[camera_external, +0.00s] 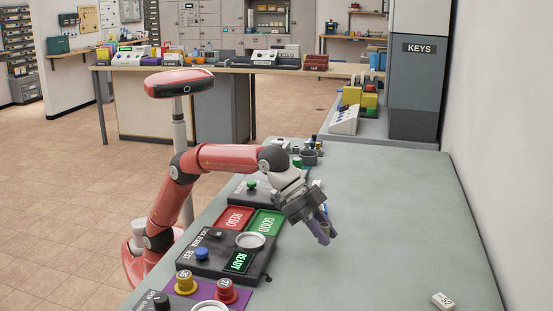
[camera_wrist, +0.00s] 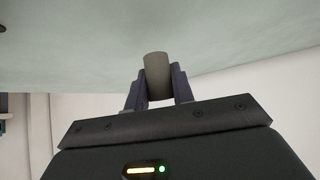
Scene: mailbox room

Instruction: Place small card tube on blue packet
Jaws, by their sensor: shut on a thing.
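My gripper (camera_external: 322,234) is over the grey-green counter, tilted downward, to the right of the black scale-like device. In the wrist view my gripper (camera_wrist: 158,92) is shut on the small card tube (camera_wrist: 157,75), a plain grey-brown cylinder between the two dark fingers. The tube's end sticks out past the fingertips, with the counter surface behind it. In the external view the tube cannot be told apart from the fingers. I cannot make out a blue packet for certain in either view.
The black device (camera_external: 207,262) has a READY display, beside red (camera_external: 235,217) and green (camera_external: 266,223) trays. A purple mat (camera_external: 185,300) carries yellow and red knobs. A white block marked 52 (camera_external: 442,301) lies at the front right. The counter's right half (camera_external: 400,215) is mostly clear.

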